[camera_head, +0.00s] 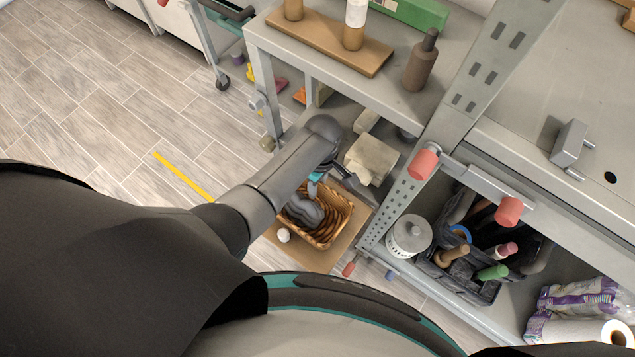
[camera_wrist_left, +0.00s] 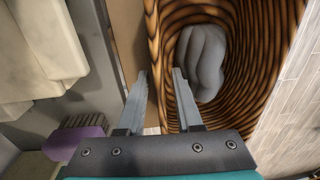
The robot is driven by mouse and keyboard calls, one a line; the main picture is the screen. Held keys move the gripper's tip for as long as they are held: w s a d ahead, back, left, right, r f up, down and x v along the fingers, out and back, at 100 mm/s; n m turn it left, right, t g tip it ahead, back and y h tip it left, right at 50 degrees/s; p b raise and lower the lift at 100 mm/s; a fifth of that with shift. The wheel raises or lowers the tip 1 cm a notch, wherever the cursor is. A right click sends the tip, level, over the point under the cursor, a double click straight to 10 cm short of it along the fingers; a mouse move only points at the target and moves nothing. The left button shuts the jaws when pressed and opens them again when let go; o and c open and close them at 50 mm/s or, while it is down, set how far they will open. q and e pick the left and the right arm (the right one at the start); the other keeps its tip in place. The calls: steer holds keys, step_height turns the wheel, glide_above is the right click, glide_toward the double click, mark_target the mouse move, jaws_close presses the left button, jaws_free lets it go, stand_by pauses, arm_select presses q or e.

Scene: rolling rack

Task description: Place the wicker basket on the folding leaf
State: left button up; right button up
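The wicker basket (camera_head: 344,214) stands low on a brown board and holds a grey, lumpy item (camera_head: 304,209). In the left wrist view the basket (camera_wrist_left: 260,40) is seen from above with the grey item (camera_wrist_left: 201,62) inside. My left gripper (camera_head: 327,172) is at the basket's far rim in the head view. In the left wrist view its fingers (camera_wrist_left: 160,74) are apart, with the near basket wall showing between them. I cannot tell whether they touch it. I cannot tell for sure which surface is the folding leaf; a grey worktop (camera_head: 540,100) lies at the right. My right gripper is not in view.
A perforated metal upright (camera_head: 425,165) and a red-ended bar (camera_head: 468,182) stand right of the basket. Pale blocks (camera_head: 371,159) sit beside my gripper. A grey upper shelf (camera_head: 300,55) carries a wooden tray and a brown bottle (camera_head: 422,62). The floor at left is open.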

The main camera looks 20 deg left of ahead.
arm_select(q)
steer(key=shift+o, duration=0.2)
step_height(320, 180, up, 12)
steer(key=p, duration=0.5)
steer(key=shift+w+d+p, duration=0.15)
steer(key=shift+w+p, duration=0.2)
steer(key=shift+w, duration=0.05)
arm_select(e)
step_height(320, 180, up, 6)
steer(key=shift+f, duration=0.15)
arm_select(q)
steer(key=shift+s, duration=0.1)
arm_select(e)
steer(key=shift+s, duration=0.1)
